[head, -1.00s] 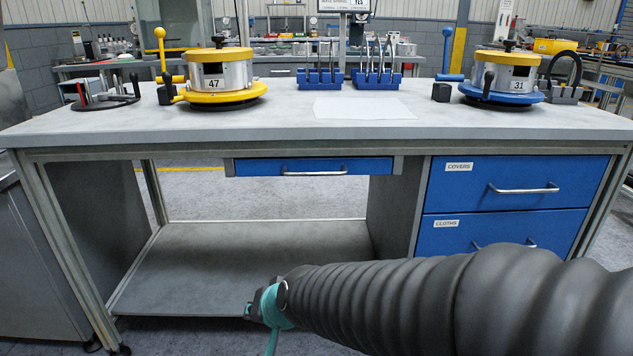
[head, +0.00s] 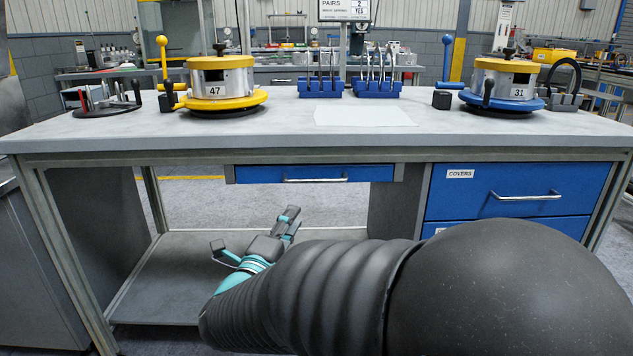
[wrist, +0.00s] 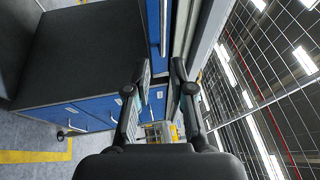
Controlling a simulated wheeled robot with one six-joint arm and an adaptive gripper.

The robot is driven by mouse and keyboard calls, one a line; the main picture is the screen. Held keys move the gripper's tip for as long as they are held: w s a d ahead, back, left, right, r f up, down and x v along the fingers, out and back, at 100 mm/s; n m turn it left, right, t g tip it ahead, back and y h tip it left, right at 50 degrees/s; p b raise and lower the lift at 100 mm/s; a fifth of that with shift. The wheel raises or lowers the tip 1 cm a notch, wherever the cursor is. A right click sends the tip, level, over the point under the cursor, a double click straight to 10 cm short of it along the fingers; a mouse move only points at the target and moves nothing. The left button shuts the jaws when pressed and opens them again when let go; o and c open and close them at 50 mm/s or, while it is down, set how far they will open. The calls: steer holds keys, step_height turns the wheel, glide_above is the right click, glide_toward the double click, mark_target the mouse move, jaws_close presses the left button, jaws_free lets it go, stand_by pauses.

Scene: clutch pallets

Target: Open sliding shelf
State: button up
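A shallow blue drawer (head: 314,173) with a silver bar handle (head: 315,180) hangs under the middle of the workbench top; it looks closed. A blue vertical strip (wrist: 153,25) in the tilted wrist view appears to be its front. A flat grey lower shelf (head: 170,285) lies under the bench, partly hidden by my arm. I cannot tell which of the two is called the sliding shelf. My gripper (head: 254,230) is open and empty, below and in front of the shallow drawer, apart from its handle. Its two spread fingers show in the wrist view (wrist: 159,75).
A blue drawer labelled COVERS (head: 520,190) is closed at the right, above another mostly hidden one. A yellow-based clutch unit (head: 215,85), a blue-based one (head: 500,85), blue tool racks (head: 376,88) and a white sheet (head: 362,115) stand on the bench top (head: 270,125).

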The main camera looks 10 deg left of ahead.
mark_target(315, 182)
steer(key=shift+m, duration=0.3)
steer(key=p+x, duration=0.2)
steer(key=x, duration=1.2)
steer(key=shift+s+r, duration=0.1)
jaws_close()
